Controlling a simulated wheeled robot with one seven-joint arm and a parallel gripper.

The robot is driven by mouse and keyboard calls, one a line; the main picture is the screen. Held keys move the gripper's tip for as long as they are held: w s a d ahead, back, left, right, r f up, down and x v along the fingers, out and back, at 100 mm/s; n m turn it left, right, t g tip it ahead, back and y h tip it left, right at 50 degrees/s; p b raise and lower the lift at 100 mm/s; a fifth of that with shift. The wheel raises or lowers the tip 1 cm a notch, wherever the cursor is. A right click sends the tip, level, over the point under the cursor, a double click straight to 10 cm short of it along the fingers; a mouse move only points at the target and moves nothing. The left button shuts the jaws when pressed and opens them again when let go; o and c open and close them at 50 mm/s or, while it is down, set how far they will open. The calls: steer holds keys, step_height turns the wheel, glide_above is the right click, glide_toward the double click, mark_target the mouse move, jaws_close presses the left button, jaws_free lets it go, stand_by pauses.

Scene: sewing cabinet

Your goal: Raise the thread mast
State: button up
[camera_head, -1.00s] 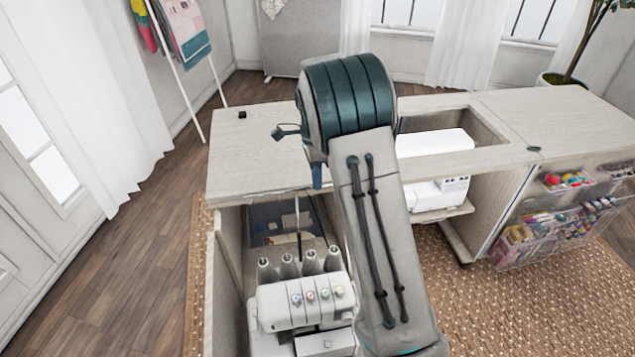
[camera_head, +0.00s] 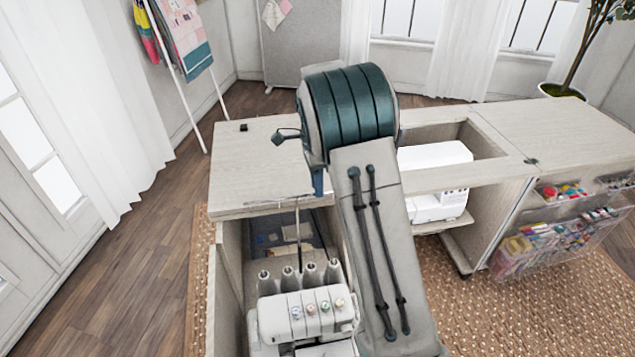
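The white serger (camera_head: 305,316) with coloured dials sits in the open left bay of the cabinet, at the lower middle. Several grey spool cones (camera_head: 300,274) stand in a row behind its top. The thread mast (camera_head: 298,237) shows as a thin upright rod behind the cones, below the cabinet top's front edge. My arm (camera_head: 375,250) crosses the view just right of the serger and covers part of its right side.
The pale cabinet top (camera_head: 255,170) is clear at left apart from a small black item (camera_head: 243,127). A white sewing machine (camera_head: 436,180) sits in the middle opening. Clear bins of supplies (camera_head: 560,235) hang on the right door. The bay's left wall (camera_head: 229,270) stands close beside the serger.

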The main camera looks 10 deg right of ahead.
step_height(320, 180, up, 14)
steer(key=w, duration=0.2)
steer(key=shift+w+f+p, duration=0.25)
steer(key=shift+w+p, duration=0.05)
steer(key=shift+w, duration=0.05)
